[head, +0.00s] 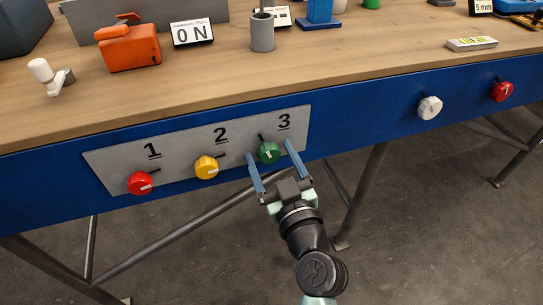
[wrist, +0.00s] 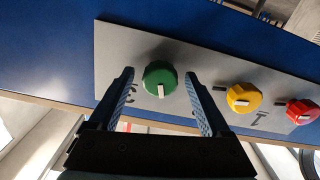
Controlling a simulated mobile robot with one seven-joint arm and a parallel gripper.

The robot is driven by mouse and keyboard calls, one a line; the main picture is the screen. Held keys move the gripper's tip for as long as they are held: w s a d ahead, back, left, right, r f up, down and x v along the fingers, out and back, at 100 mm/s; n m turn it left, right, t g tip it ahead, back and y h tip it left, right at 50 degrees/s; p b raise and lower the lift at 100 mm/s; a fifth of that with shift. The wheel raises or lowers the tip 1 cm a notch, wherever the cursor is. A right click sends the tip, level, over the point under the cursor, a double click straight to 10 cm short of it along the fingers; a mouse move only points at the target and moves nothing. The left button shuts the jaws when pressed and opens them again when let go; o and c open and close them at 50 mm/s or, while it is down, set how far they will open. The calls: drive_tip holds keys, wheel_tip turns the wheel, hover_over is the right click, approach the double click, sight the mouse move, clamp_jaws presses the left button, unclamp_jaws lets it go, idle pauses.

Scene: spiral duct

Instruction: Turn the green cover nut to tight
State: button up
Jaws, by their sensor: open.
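The green cover nut (head: 269,152) is a green knob with a white mark, below the number 3 on a grey panel (head: 180,172). In the wrist view the green nut (wrist: 160,79) lies between and beyond the fingertips, its white mark pointing toward the bottom of the picture. My gripper (head: 273,157) is open, with one blue finger on each side of the nut. It also shows in the wrist view (wrist: 160,82), with a gap visible between each finger and the nut. Whether the fingertips touch the panel, I cannot tell.
A yellow knob (head: 206,167) and a red knob (head: 140,183) sit left of the green one on the same panel. A white knob (head: 430,107) and another red knob (head: 502,91) are farther right on the blue table front (head: 370,125). Table legs stand below.

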clamp_jaws()
idle(0.3)
drive_tip(key=shift+m, duration=0.3)
drive_tip(key=m, duration=0.4)
drive_tip(key=m+p, duration=0.1)
drive_tip(key=m, duration=0.4)
drive_tip(key=shift+m, duration=0.3)
drive_tip(key=m+p, duration=0.2)
drive_tip(key=m, duration=0.3)
drive_tip(key=shift+r+m, duration=0.1)
drive_tip(key=shift+m, duration=0.2)
drive_tip(key=m+p, duration=0.2)
drive_tip(key=m, duration=0.2)
drive_tip(key=shift+m, duration=0.4)
